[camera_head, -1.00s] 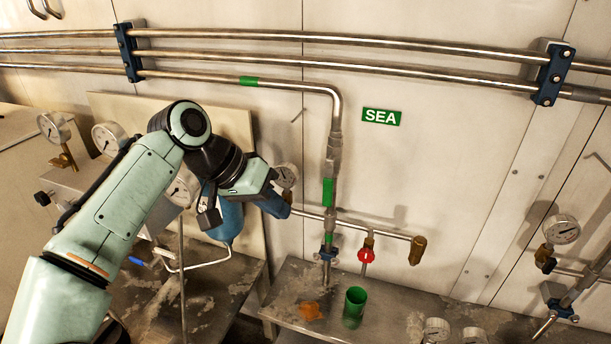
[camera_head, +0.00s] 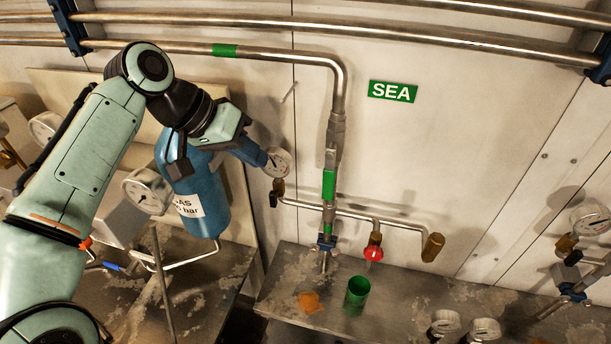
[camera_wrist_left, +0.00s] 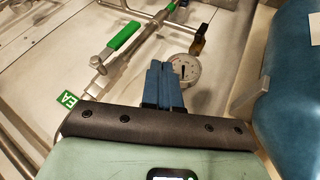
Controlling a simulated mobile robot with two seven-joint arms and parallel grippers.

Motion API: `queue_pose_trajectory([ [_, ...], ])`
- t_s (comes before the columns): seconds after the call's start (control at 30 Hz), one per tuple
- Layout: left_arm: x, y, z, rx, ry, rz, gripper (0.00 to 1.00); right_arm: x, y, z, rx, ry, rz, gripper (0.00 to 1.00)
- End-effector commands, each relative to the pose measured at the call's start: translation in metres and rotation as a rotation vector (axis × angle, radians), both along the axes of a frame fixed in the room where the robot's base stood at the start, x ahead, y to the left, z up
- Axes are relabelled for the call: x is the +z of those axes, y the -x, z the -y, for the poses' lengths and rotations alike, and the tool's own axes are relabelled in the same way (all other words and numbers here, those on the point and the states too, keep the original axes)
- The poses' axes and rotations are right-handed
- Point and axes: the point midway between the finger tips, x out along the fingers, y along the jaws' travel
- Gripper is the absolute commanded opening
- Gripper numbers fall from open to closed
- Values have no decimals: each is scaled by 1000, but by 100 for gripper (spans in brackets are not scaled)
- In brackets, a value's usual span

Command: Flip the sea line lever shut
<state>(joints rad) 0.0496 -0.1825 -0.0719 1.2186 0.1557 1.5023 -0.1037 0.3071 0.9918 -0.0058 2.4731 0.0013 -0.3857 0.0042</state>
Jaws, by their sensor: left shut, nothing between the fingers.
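The sea line is a steel pipe (camera_head: 336,135) with green bands, running down the wall left of the green SEA sign (camera_head: 393,91). My left gripper (camera_head: 262,158) is shut and empty, up and to the left of that valve, beside a gauge (camera_head: 278,162). My right gripper is not in view.
A cross pipe carries a red knob (camera_head: 373,252) and a brass end (camera_head: 432,247). A blue gas bottle (camera_head: 199,195) stands just under my left wrist. A green cup (camera_head: 357,292) and an orange rag-like patch (camera_head: 309,302) are on the bench. The wall around the sign is clear.

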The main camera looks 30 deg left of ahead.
Motion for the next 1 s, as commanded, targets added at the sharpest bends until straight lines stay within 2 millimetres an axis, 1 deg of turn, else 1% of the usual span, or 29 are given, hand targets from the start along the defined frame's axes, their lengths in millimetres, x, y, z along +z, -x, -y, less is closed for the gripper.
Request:
queue_pose_trajectory([
  [0.23, 0, 0, 0, 0, 0, 0, 0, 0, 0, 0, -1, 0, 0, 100],
  [0.37, -7, -3, 3, -1, 0, -3, 0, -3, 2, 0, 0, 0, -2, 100],
  [0.47, -19, -9, 8, -3, 1, -4, 0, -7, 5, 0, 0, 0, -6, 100],
  [0.7, -60, -33, 27, -3, 1, -6, 0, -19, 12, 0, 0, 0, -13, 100],
  [0.87, -85, -49, 39, -2, 0, -5, 0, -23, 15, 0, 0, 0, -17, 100],
  [0.9, -81, -50, 47, -5, 0, -1, 0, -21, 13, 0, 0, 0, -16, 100],
  [1.0, -79, -53, 61, -4, 0, 1, 0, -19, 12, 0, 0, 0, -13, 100],
])
